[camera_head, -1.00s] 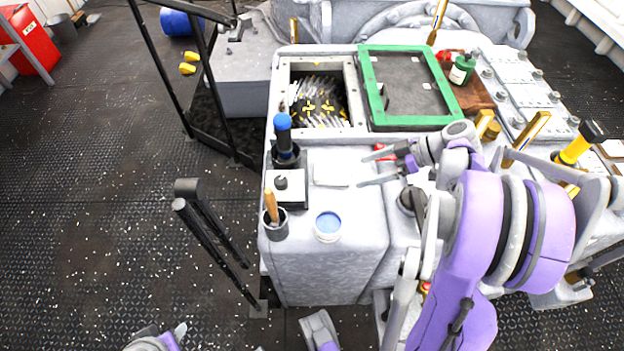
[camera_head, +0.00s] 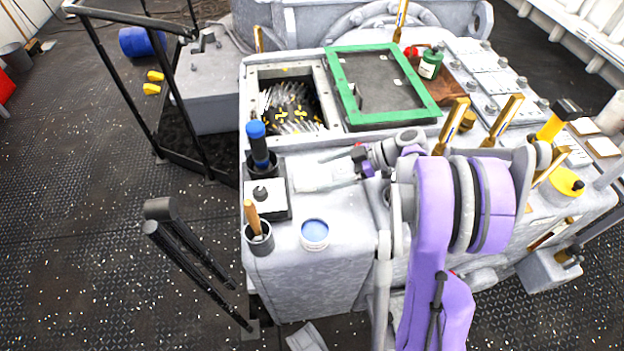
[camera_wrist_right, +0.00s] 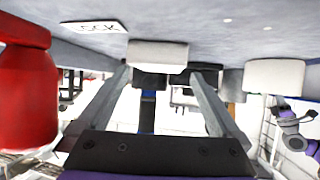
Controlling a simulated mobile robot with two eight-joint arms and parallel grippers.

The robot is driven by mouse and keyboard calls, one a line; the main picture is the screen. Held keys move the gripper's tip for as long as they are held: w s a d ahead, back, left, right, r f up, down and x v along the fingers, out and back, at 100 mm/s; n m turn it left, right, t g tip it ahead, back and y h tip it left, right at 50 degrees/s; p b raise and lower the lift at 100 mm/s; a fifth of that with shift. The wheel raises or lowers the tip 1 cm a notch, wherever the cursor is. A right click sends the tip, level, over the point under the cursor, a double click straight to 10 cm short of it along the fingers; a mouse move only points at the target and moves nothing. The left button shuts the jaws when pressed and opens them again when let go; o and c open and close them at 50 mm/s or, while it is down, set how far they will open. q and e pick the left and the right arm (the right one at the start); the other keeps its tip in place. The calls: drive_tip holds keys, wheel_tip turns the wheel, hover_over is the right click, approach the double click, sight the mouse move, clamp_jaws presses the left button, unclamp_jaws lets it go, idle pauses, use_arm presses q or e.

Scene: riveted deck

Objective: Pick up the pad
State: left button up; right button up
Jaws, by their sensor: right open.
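The pad (camera_head: 308,179) is a pale, flat piece lying on the grey top of the machine casing. My right gripper (camera_head: 326,169) reaches in from the right, open, with its fingers low over the pad and partly hiding it. In the right wrist view, the pad (camera_wrist_right: 158,54) shows as a white block between the tips of the open fingers (camera_wrist_right: 163,72). I cannot tell whether either finger touches it. My left gripper is not in view in the head picture.
A tub with blue contents (camera_head: 315,233) and a cup with a wooden handle (camera_head: 260,240) stand nearer. A green frame (camera_head: 345,95) lies behind.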

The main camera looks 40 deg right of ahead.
sight(312, 179)
drive_tip(key=x, duration=0.3)
drive_tip(key=shift+d+r, duration=0.1)
drive_tip(key=shift+c, duration=0.3)
drive_tip(key=c, duration=1)
